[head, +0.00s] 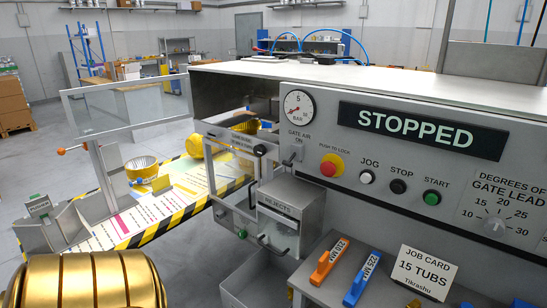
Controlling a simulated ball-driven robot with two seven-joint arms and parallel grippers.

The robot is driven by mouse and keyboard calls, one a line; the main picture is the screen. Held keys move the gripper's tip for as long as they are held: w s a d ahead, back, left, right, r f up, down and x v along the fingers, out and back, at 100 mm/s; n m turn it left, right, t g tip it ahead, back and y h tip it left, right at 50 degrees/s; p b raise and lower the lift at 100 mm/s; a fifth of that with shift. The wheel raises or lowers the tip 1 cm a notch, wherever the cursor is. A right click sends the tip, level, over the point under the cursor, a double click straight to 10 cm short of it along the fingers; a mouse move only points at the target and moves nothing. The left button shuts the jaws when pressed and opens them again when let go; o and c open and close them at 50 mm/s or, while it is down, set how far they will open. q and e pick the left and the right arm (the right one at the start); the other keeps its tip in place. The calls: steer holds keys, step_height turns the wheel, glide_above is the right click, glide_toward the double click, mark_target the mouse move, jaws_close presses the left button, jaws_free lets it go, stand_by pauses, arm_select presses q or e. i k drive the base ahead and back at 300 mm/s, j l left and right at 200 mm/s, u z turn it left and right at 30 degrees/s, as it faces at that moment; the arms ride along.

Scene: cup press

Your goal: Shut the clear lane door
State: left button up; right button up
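A large clear panel in a pale frame (128,108) stands out to the left of the machine, over the lane. It looks swung open, and I take it to be the lane door. An orange knob (61,151) sits near its lower left corner. The lane bed (150,208) runs below it with yellow and black striped edges. A smaller clear panel (235,185) with dark knobs stands at the machine's front, beside the REJECTS box. I cannot tell how it is latched. Neither gripper shows.
A gold cup (141,168) and a yellow round piece (194,146) are at the lane. The REJECTS box (286,215) stands at the machine front. Orange (329,262) and blue (361,279) handled tools and a job card (424,271) are on the front shelf. The display (420,130) reads STOPPED.

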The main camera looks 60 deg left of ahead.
mark_target(63, 93)
steer(key=k+j, duration=0.35)
steer(key=j, duration=0.2)
steer(key=k+j, duration=0.3)
steer(key=j, duration=0.25)
steer(key=k+j+z, duration=0.1)
steer(key=k+j, duration=0.25)
steer(key=j, duration=0.2)
steer(key=k+j, duration=0.3)
steer(key=j, duration=0.2)
steer(key=k+j, duration=0.2)
steer(key=j, duration=0.25)
steer(key=k+j+z, duration=0.1)
steer(key=j, duration=0.35)
steer(key=k+j, duration=0.5)
steer(key=j, duration=0.35)
steer(key=k+j+z, duration=0.1)
steer(key=j, duration=0.35)
steer(key=k+j, duration=0.55)
steer(key=j, duration=0.25)
steer(key=k+j+z, duration=0.1)
steer(key=j, duration=0.9)
steer(key=k+j, duration=0.1)
steer(key=j, duration=1)
steer(key=k+z, duration=0.05)
